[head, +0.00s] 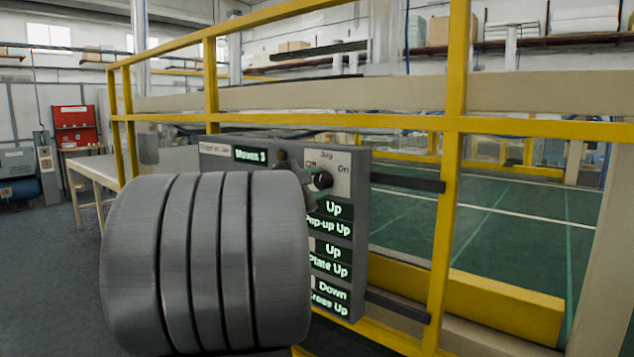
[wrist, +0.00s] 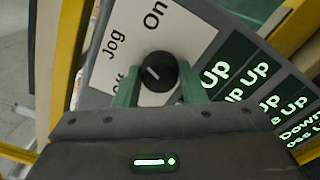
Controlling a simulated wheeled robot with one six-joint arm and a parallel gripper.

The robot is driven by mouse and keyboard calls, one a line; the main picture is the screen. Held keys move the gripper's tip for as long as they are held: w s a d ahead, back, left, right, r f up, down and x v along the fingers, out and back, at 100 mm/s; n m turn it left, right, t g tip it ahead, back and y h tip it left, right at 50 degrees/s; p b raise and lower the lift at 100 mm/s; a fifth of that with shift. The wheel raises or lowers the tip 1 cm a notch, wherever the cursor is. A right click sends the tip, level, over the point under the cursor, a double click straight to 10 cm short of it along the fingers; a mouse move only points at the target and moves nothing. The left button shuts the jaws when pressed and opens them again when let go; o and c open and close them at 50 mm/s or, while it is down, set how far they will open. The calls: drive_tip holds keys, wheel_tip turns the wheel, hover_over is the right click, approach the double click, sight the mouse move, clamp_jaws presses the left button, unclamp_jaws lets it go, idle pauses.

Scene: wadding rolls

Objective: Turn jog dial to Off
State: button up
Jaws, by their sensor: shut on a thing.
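The jog dial (wrist: 160,72) is a round black knob with a short white mark, on a pale plate (wrist: 181,40) lettered Jog, Off and On. In the wrist view the mark slants toward the upper left, seemingly between Off and On; its exact setting is hard to tell. My gripper (wrist: 158,88) has its green fingers on either side of the dial, shut on it. In the wrist view part of the Off label is hidden behind a finger. The dial also shows in the head view (head: 323,180), with my gripper (head: 311,184) reaching it from the left.
The grey control box (head: 361,240) carries lit displays (head: 330,228) below the dial and a Moves 3 display (head: 250,155) at its upper left. Yellow railing (head: 455,170) stands around it. My arm hides the box's lower left. A pale table (head: 95,170) stands farther left.

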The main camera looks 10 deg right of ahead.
drive_tip(key=n+p, duration=0.2)
drive_tip(key=n, duration=0.4)
drive_tip(key=shift+r+p, duration=0.1)
drive_tip(key=shift+p, duration=0.2)
drive_tip(key=n+p, duration=0.2)
drive_tip(key=n, duration=0.3)
drive_tip(key=shift+p, duration=0.3)
drive_tip(key=o, duration=1)
drive_tip(key=b+v, duration=0.1)
drive_tip(key=v, duration=1.3)
drive_tip(key=shift+w+d, duration=0.1)
drive_tip(key=shift+d, duration=0.15)
drive_tip(key=p+x, duration=0.1)
drive_tip(key=x, duration=1.2)
drive_tip(key=shift+w+d, duration=0.2)
